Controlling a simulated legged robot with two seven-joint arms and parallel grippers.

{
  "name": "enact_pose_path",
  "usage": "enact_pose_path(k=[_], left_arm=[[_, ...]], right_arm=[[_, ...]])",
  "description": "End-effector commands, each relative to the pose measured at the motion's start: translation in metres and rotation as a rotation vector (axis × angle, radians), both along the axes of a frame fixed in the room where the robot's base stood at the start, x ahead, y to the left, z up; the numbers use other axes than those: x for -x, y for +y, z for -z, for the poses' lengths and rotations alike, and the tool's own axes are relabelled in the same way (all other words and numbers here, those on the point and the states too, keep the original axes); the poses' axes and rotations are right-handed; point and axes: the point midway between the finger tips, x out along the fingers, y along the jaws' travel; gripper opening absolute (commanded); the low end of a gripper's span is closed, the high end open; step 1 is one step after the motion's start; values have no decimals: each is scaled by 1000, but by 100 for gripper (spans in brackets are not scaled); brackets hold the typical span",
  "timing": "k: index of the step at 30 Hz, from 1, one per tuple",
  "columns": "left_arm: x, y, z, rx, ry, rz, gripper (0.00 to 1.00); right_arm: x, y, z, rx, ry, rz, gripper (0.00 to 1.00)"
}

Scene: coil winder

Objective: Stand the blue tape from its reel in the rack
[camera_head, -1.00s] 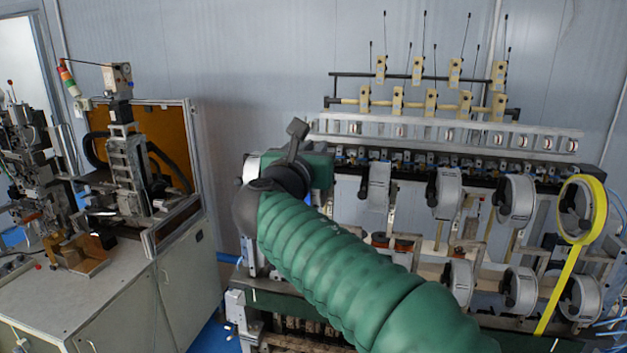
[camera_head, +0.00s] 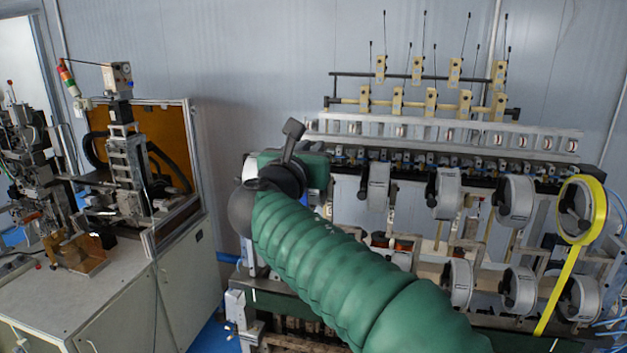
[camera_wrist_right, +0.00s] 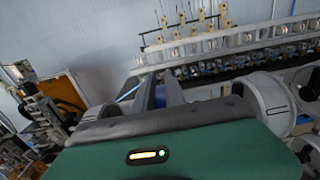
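My right gripper (camera_wrist_right: 160,91) shows in the right wrist view with its two grey fingers close together. A small piece of blue, the blue tape (camera_wrist_right: 160,97), sits between the fingers; most of it is hidden behind the gripper body. In the head view my green right arm ends in front of the winder's left end, and its wrist hides the fingers. A thin blue sliver (camera_head: 304,200) shows just beside the wrist there. I cannot tell which part is the rack. My left gripper is not in view.
The coil winder carries several grey reels (camera_head: 516,200). A yellow tape (camera_head: 598,212) hangs on the right reel, its strip running down. A slotted white rail (camera_head: 440,133) crosses the winder's top. A cabinet machine (camera_head: 170,150) stands at left, with a floor gap between.

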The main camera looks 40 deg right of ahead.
Motion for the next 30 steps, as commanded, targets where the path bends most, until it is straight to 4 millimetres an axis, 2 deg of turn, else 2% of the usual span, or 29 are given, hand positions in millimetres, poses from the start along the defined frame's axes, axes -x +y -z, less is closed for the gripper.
enact_pose_path(k=[27, 28, 30], left_arm=[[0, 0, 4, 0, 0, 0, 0], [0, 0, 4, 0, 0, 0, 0], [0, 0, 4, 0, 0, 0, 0]], right_arm=[[-1, 0, 5, -1, 2, 0, 20], [-1, 0, 5, -2, 3, 0, 19], [-1, 0, 5, -2, 3, -1, 10]])
